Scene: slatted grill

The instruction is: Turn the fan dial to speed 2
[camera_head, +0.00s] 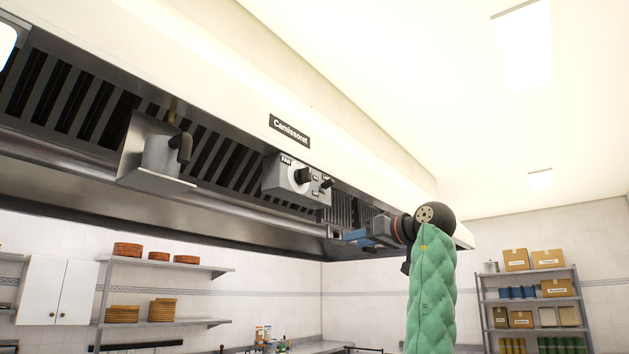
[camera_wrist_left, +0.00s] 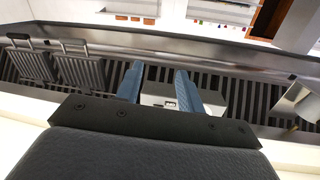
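The fan dial (camera_head: 302,176) is a black knob on a pale round plate, beside a "FAN" label on the grey control box (camera_head: 272,182) under the hood. Its speed marks are too small to read. My left gripper (camera_head: 352,236) is right of and below the box in the head view, apart from the dial, its blue fingers pointing left. In the left wrist view the gripper (camera_wrist_left: 158,84) is open and empty. The control box (camera_wrist_left: 212,100) shows between and beyond its fingers; the dial cannot be made out there. My right gripper is in neither view.
Small black switches (camera_head: 327,184) sit right of the dial on the box. The slatted hood filters (camera_head: 60,98) and a long rail (camera_head: 225,198) run nearby. Open air lies below the hood.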

